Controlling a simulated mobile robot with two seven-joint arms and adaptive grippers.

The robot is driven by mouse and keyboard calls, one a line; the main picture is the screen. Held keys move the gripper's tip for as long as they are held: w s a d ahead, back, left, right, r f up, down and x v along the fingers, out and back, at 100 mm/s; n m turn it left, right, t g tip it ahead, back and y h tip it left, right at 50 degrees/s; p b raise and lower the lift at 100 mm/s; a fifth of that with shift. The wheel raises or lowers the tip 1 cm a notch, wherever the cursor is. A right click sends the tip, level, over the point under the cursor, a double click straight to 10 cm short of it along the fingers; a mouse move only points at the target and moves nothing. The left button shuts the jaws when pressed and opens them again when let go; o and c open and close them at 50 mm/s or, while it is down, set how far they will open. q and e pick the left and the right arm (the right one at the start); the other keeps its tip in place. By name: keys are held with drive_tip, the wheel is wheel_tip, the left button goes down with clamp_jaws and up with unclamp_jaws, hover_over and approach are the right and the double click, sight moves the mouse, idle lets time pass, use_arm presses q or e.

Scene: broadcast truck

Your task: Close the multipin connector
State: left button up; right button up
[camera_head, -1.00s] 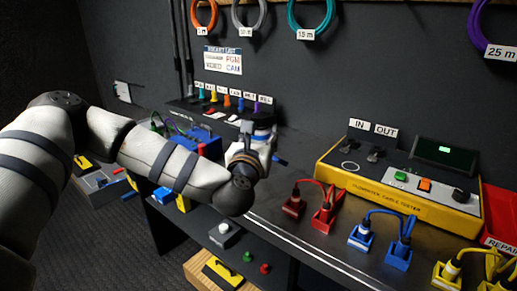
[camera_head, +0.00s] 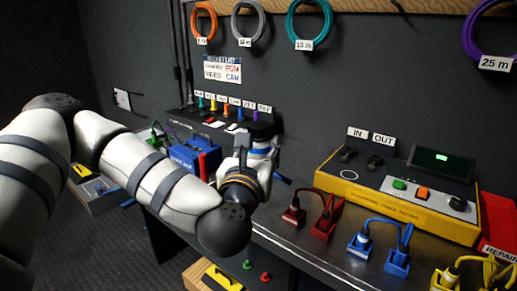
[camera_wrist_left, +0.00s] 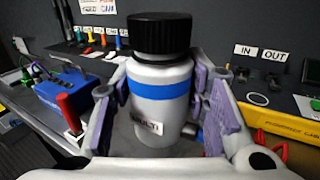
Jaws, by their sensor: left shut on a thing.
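The multipin connector is a grey cylinder (camera_wrist_left: 160,100) with a black ribbed cap, a blue band and a MULTI label. It stands upright between the fingers of my left gripper (camera_wrist_left: 160,108) in the left wrist view. The pads press on both its sides, so the gripper is shut on it. In the head view my left gripper (camera_head: 250,165) is over the bench's left part, and the connector is mostly hidden by it. I cannot tell whether the connector touches the bench. My right gripper is not in view.
A blue box (camera_head: 188,156) with a red lever is left of the gripper. Behind is a black rack (camera_head: 225,127) with coloured plugs. A yellow cable tester (camera_head: 400,205) stands to the right. Red (camera_head: 325,222), blue (camera_head: 397,262) and yellow cable plugs line the bench's front.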

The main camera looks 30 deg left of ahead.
use_arm(q)
clamp_jaws()
drive_tip(key=s+d+f+m+t+h+p, duration=0.1)
drive_tip(key=s+d+f+m+h, duration=0.3)
drive_tip(key=s+d+f+h, duration=0.3)
drive_tip(key=s+d+f, duration=0.2)
drive_tip(key=d+f, duration=0.2)
drive_tip(key=d, duration=0.1)
drive_tip(key=shift+s+f+m, duration=0.25)
drive_tip(key=shift+f+m, duration=0.05)
drive_tip(key=shift+f, duration=0.05)
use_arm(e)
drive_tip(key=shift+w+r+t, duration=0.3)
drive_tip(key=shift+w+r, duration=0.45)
use_arm(q)
drive_tip(key=s+d+f+m+g+h, duration=0.1)
drive_tip(key=d+m+g+h, duration=0.2)
drive_tip(key=d+m+h, duration=0.5)
drive_tip(key=d+h, duration=0.3)
drive_tip(key=d, duration=0.1)
drive_tip(key=shift+s+d+f+g+h, duration=0.3)
drive_tip(key=shift+s+d+f+g, duration=0.05)
drive_tip(key=shift+g, duration=0.05)
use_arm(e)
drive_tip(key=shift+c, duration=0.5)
